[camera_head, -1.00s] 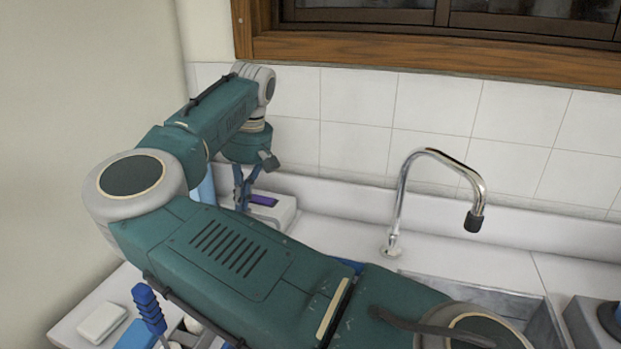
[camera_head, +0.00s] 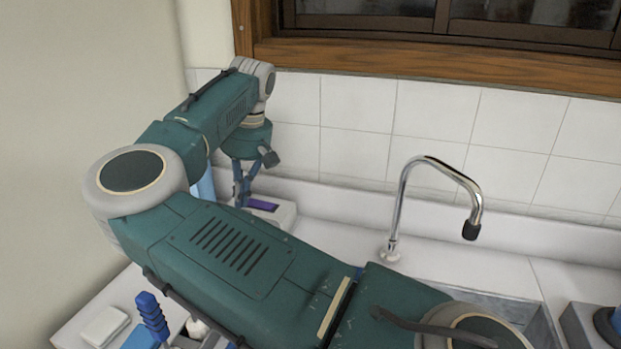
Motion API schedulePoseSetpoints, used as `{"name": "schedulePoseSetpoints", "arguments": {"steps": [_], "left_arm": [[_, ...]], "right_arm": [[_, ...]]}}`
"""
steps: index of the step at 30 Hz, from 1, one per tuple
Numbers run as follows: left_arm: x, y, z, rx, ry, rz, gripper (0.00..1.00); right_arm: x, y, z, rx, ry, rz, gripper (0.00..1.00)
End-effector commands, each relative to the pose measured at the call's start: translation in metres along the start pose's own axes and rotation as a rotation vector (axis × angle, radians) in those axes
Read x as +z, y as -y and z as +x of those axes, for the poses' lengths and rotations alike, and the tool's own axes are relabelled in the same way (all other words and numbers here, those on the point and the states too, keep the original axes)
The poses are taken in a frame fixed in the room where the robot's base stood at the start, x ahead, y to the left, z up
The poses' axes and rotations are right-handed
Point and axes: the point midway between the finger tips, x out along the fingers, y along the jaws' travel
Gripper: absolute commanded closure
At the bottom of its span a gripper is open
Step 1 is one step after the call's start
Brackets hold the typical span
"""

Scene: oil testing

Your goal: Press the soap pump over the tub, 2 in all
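My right gripper (camera_head: 243,193) hangs pointing down at the back of the counter, beyond my own teal arm. Its blue fingers are small and partly overlap, so its opening is unclear. A white device with a purple panel (camera_head: 262,205) sits just right of and behind the fingers. A pale blue upright thing (camera_head: 206,185) shows in part left of the gripper, behind my arm; I cannot tell whether it is the soap pump. I cannot make out a pump or a tub; my arm covers much of the counter. My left gripper is not in view.
A chrome faucet (camera_head: 399,205) stands over a grey sink (camera_head: 510,302). A white block (camera_head: 104,326) and a ridged blue handle (camera_head: 152,316) are at the lower left. A grey and blue device (camera_head: 590,326) is at the right edge. The counter behind the faucet is clear.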

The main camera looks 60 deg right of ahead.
Motion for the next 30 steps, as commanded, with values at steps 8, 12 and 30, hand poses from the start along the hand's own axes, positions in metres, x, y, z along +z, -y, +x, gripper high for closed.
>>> {"name": "schedulePoseSetpoints", "arguments": {"steps": [8, 12, 30], "left_arm": [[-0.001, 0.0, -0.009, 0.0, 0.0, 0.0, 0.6], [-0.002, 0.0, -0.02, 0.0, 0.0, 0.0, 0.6], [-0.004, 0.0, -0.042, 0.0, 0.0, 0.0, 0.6]], "right_arm": [[-0.003, 0.0, -0.012, 0.001, -0.001, 0.0, 1.0], [-0.005, 0.0, -0.027, 0.001, 0.0, 0.0, 1.0], [-0.012, 0.0, -0.059, 0.0, 0.0, 0.0, 1.0]]}}
